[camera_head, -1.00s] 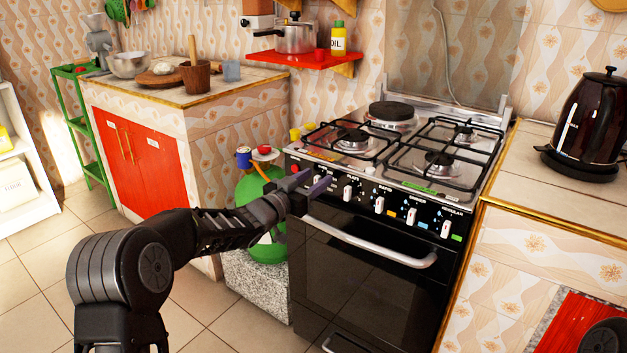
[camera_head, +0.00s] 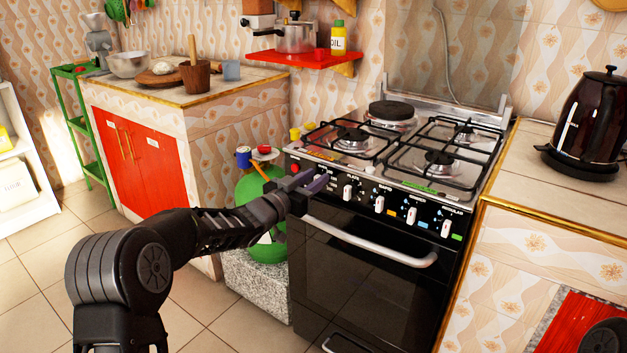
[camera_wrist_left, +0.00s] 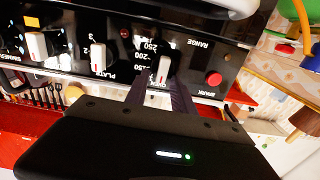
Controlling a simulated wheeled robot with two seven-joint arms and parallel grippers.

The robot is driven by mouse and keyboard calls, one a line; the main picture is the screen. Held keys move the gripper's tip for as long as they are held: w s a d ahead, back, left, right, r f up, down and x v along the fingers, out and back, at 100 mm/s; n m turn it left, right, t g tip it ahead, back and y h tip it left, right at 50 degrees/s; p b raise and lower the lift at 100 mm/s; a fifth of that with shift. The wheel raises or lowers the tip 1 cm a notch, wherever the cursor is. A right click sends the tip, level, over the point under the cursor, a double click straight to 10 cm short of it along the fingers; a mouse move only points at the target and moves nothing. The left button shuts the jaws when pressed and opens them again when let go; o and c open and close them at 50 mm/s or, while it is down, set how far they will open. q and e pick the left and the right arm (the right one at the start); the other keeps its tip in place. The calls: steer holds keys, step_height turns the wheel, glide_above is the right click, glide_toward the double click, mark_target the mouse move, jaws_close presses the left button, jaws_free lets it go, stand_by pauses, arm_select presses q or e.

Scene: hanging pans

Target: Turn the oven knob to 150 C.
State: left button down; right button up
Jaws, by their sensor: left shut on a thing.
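The black oven panel (camera_head: 365,197) runs along the front of the stove. In the left wrist view, where the panel appears upside down, the white oven knob (camera_wrist_left: 163,69) has 150, 200 and 250 printed on its left. My left gripper (camera_head: 314,180) is at the panel's left end, shut on the oven knob. Its dark fingers (camera_wrist_left: 162,88) reach up to the knob in the wrist view and cover part of it and the marks below. I cannot tell exactly which mark the knob points to. My right gripper is not in view.
A red button (camera_wrist_left: 214,79) sits close beside the oven knob; other white knobs (camera_head: 380,204) line the panel. The oven door handle (camera_head: 375,243) sticks out below. A green gas bottle (camera_head: 251,200) stands left of the stove, behind my forearm. A kettle (camera_head: 590,125) is right.

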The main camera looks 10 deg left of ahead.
arm_select(q)
steer(key=shift+s+d+f+m+b, duration=0.1)
steer(key=shift+d+f+m+b, duration=0.15)
steer(key=shift+m+b, duration=1.85)
steer(key=shift+s+d+f+m+b, duration=0.1)
steer(key=shift+d+f+m+b, duration=0.15)
steer(key=shift+m+b, duration=1.8)
steer(key=shift+s+d+f+m+b, duration=0.2)
steer(key=shift+m+b, duration=1.3)
steer(key=shift+m, duration=1.15)
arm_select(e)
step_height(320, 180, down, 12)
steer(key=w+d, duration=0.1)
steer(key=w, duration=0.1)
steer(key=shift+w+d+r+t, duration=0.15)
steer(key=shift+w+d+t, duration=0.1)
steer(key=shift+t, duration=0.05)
arm_select(q)
steer(key=shift+w+r, duration=0.1)
steer(key=c, duration=1.1)
jaws_free()
steer(key=shift+p+v, duration=0.4)
steer(key=shift+v, duration=3.5)
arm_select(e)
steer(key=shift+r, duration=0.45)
arm_select(q)
steer(key=shift+d, duration=0.1)
